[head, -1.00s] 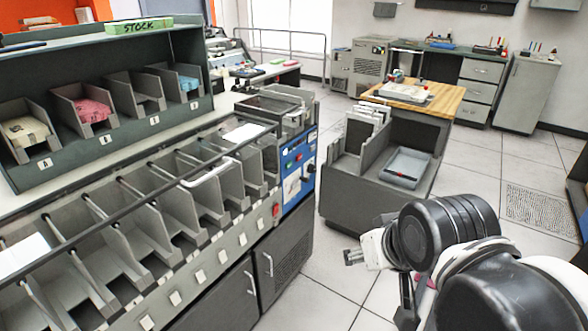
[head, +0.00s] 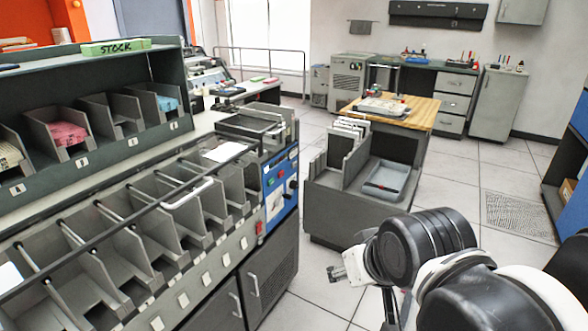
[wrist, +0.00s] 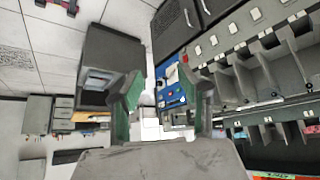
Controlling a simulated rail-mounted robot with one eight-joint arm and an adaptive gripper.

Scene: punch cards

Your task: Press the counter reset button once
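The blue control panel (head: 280,188) is on the right end of the long grey card sorter (head: 215,262). It carries small coloured buttons and a dial, and I cannot tell which one is the counter reset button. In the wrist view, the panel (wrist: 172,90) shows between the fingers, some distance beyond them. My gripper (wrist: 165,98) is open and empty, its two green-padded fingers well apart. In the head view, my gripper (head: 336,272) is small, to the right of the sorter's end and apart from the panel.
A grey cart (head: 335,210) with card slots and a tray stands right of the sorter. A wooden-topped table (head: 418,112) is behind it. The stock shelf (head: 60,175) is at left. Tiled floor (head: 325,305) lies open between sorter and arm.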

